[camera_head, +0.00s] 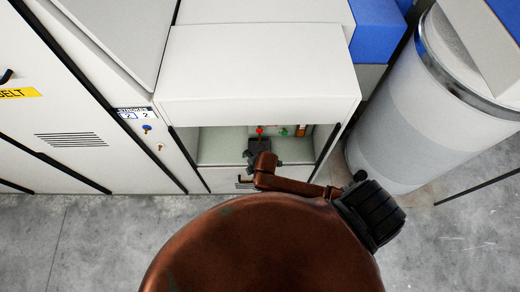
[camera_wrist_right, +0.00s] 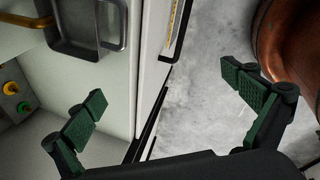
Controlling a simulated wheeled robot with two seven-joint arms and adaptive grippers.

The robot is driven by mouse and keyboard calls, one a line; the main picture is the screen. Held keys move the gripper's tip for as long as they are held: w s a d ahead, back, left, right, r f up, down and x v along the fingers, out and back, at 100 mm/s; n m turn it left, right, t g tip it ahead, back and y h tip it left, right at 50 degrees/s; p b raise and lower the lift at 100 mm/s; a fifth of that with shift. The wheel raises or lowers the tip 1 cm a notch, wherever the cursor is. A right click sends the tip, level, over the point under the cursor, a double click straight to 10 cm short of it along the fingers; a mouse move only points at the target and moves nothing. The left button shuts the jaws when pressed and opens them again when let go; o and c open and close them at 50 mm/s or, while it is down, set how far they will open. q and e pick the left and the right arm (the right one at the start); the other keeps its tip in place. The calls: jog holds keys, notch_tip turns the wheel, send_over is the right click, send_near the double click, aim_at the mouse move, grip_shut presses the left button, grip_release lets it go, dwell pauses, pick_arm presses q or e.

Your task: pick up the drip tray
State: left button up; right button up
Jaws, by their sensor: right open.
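The drip tray (camera_wrist_right: 60,46), a shallow grey metal dish with a raised bright rim, shows at the top left of the right wrist view, cut off by the frame's edge. It lies beyond my right gripper's fingers and apart from them. I cannot make out the tray in the head view. My right gripper (camera_wrist_right: 163,90) is open with nothing between its green pads. In the head view my right gripper (camera_head: 260,148) is small and dark at the opening of the low compartment. My left gripper is not in view.
The white machine's compartment (camera_head: 222,146) has side walls and an overhanging white cover (camera_head: 258,75). Inside are a red knob (camera_head: 259,131) and several small controls, including a green button (camera_wrist_right: 24,107). A grey cylinder (camera_head: 400,130) stands right. Concrete floor (camera_head: 90,235) is clear at the left.

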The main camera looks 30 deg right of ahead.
jog(key=w+d+r+n+h, duration=0.1)
jog(key=w+r+n, duration=0.25)
jog(key=n, duration=0.25)
jog(key=n+h, duration=0.2)
jog(key=n, duration=0.5)
send_near(260, 148)
jog(key=b+x, duration=0.2)
jog(key=x, duration=0.4)
jog(key=shift+w+a+f, duration=0.1)
jog(key=shift+w+f, duration=0.1)
jog(key=shift+f, duration=0.2)
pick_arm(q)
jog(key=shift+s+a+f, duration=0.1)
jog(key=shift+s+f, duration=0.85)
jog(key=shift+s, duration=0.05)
pick_arm(e)
jog(key=shift+c, duration=0.4)
jog(key=c, duration=1.2)
jog(key=shift+r, duration=0.15)
